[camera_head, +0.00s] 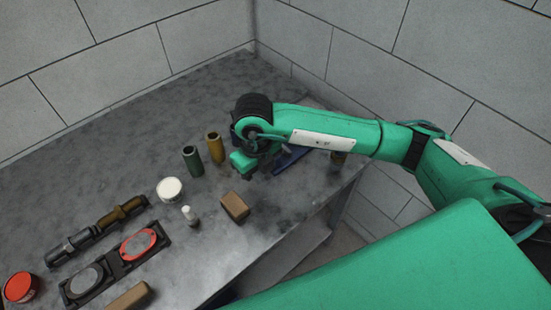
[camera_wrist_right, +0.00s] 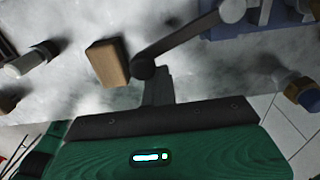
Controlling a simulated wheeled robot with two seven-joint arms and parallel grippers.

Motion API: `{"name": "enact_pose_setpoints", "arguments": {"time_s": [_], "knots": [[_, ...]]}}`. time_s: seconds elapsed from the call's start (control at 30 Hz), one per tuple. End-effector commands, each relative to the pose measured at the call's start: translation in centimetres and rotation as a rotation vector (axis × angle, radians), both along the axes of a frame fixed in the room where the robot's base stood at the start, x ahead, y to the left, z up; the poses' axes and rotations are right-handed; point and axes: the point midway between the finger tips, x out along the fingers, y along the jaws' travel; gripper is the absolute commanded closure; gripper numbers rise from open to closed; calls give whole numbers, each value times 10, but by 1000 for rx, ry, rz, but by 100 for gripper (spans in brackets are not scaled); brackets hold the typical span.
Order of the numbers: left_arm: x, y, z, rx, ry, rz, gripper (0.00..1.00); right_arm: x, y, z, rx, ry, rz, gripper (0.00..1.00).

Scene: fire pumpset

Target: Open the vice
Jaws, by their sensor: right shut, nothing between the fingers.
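The blue vice (camera_head: 292,159) sits near the table's right edge, partly hidden behind my right wrist in the head view. Part of its blue body (camera_wrist_right: 262,20) shows at the upper right of the right wrist view. Its dark grey handle bar (camera_wrist_right: 185,42) runs diagonally there, with a round knob at each end. My right gripper (camera_wrist_right: 157,85) is shut and empty, its fingers beside the lower-left knob; I cannot tell whether they touch it. In the head view my right gripper (camera_head: 246,163) is low over the table, left of the vice. My left gripper is not in view.
A brown block (camera_head: 235,206) lies close to my right gripper. Green (camera_head: 193,160) and brass (camera_head: 215,148) cylinders, a white-topped can (camera_head: 169,189) and a small white bottle (camera_head: 189,215) stand to the left. A wall rises behind the table.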

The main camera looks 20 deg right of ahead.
Motion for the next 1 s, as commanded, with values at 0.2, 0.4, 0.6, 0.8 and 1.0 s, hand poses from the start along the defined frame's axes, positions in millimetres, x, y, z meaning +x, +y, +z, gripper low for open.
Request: {"name": "enact_pose_setpoints", "arguments": {"time_s": [0.2,0.4,0.6,0.8,1.0], "knots": [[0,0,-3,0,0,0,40,4,5,0,3,-3,0,100],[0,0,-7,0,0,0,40,11,12,0,2,-3,-1,100],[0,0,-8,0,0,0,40,14,16,0,2,-3,0,100],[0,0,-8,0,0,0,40,14,16,0,1,-2,0,100],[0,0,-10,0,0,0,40,16,17,-1,0,-1,-1,100]]}}
